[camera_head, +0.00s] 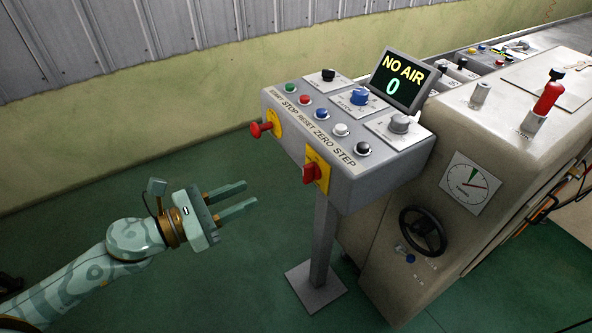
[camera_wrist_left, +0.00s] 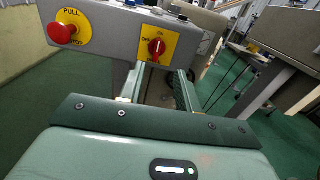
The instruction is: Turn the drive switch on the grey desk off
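The grey desk (camera_head: 345,185) is a sloped console on a post. On its front face is a red rotary switch (camera_head: 311,173) on a yellow plate, which fits the drive switch. In the left wrist view this red switch (camera_wrist_left: 156,47) sits ahead, with small on and off lettering around it; its handle looks roughly upright. My left gripper (camera_head: 249,193) is open and empty, left of the desk and apart from the switch. In the left wrist view its two fingers point toward the desk below the switch. My right gripper is not in view.
A red mushroom button (camera_head: 262,129) on a yellow plate sits left of the switch. Buttons and knobs line the desk top, with a display (camera_head: 400,82) reading NO AIR 0. A beige machine (camera_head: 400,240) with a black handwheel (camera_head: 423,232) stands right. Floor left of the desk is clear.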

